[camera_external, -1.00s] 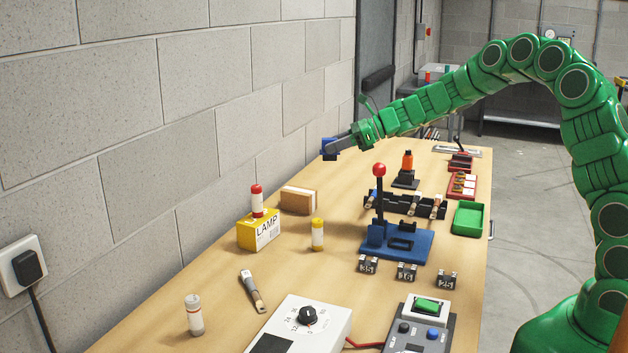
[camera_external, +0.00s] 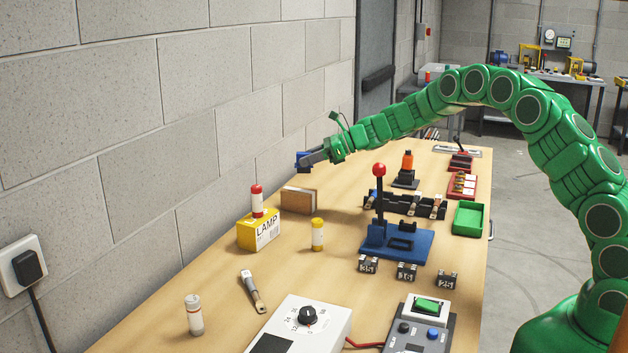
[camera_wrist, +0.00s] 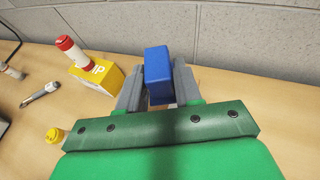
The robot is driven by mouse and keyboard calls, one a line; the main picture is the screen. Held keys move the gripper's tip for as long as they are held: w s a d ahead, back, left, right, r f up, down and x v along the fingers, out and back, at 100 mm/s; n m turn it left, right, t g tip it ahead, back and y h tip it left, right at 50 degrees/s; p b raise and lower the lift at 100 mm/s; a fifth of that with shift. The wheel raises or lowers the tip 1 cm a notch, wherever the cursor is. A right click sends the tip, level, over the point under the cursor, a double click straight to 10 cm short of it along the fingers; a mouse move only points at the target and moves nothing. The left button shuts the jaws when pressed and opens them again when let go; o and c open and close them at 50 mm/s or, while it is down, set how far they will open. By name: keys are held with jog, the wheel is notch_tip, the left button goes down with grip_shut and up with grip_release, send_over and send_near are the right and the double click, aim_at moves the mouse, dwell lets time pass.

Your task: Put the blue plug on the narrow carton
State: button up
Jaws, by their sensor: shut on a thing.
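My gripper (camera_external: 312,158) is shut on the blue plug (camera_external: 303,161) and holds it up in the air near the wall. In the wrist view the plug (camera_wrist: 157,76) stands between the two grey fingers. A yellow LAMP carton (camera_external: 258,233) stands nearer the camera, with a red-and-white cylinder (camera_external: 257,201) on top.
A yellow-and-white cylinder (camera_external: 317,235) stands right of the LAMP carton. A blue lever base (camera_external: 409,244) with a red-knobbed lever stands mid-bench. The block wall (camera_external: 250,120) runs close along the bench's left side.

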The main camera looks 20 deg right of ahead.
jog(key=shift+w+a+f, duration=0.25)
jog(key=shift+w+f, duration=0.35)
jog(key=shift+f, duration=0.15)
jog(key=shift+w+a+f, duration=0.2)
jog(key=shift+w+f, duration=0.35)
jog(key=shift+f, duration=1.7)
jog(key=shift+f, duration=0.1)
jog(key=o, duration=1)
jog(key=shift+o, duration=0.2)
jog(key=shift+s+d+r, duration=0.15)
jog(key=shift+d+r, duration=0.05)
jog(key=shift+r, duration=0.05)
jog(key=v, duration=1.1)
jog(key=shift+s+d, duration=0.15)
jog(key=shift+d, duration=0.05)
jog(key=shift+r, duration=0.15)
